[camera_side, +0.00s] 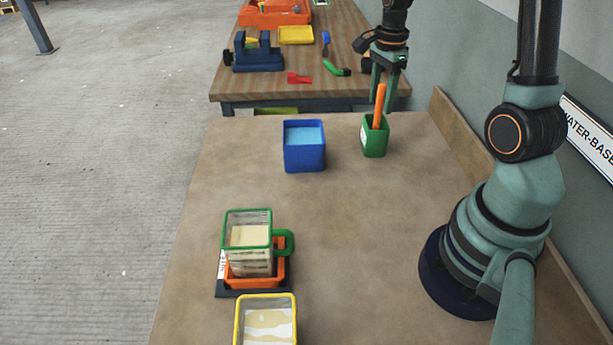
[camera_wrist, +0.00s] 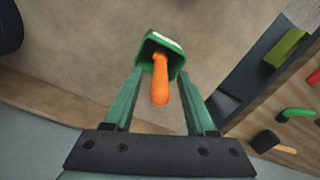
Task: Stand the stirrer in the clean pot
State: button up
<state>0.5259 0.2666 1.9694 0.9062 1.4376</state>
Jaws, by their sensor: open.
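The orange stirrer (camera_side: 380,103) stands, slightly tilted, in a small green pot (camera_side: 374,142) with a white label, at the far right of the bench. My gripper (camera_side: 383,106) is open, its fingers reaching down on either side of the stirrer's upper part. In the wrist view my gripper (camera_wrist: 161,76) shows the stirrer (camera_wrist: 160,85) between its fingers and the green pot (camera_wrist: 172,45) just beyond; contact is not clear. A blue square pot (camera_side: 304,158) with light blue inside stands left of the green pot. No pot's label tells me which is the clean one.
A green-rimmed clear jug (camera_side: 248,240) with cream contents sits in an orange tray (camera_side: 255,283) on a dark base. A yellow-rimmed container (camera_side: 266,299) stands in front. A second bench (camera_side: 350,80) with tools lies behind. The middle of the bench (camera_side: 345,225) is clear.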

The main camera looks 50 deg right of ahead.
notch_tip(320, 180, up, 12)
dwell(0.5)
jog(key=s+a+n+t, duration=0.2)
jog(key=a+n, duration=0.7)
jog(key=n, duration=0.2)
jog(key=s+a+n+t, duration=0.2)
jog(key=a+n+t, duration=0.1)
jog(key=a+n, duration=0.7)
jog(key=shift+s+r+n+t, duration=0.3)
jog(key=shift+s+n, duration=0.05)
jog(key=shift+n, duration=0.35)
jog(key=shift+a, duration=0.1)
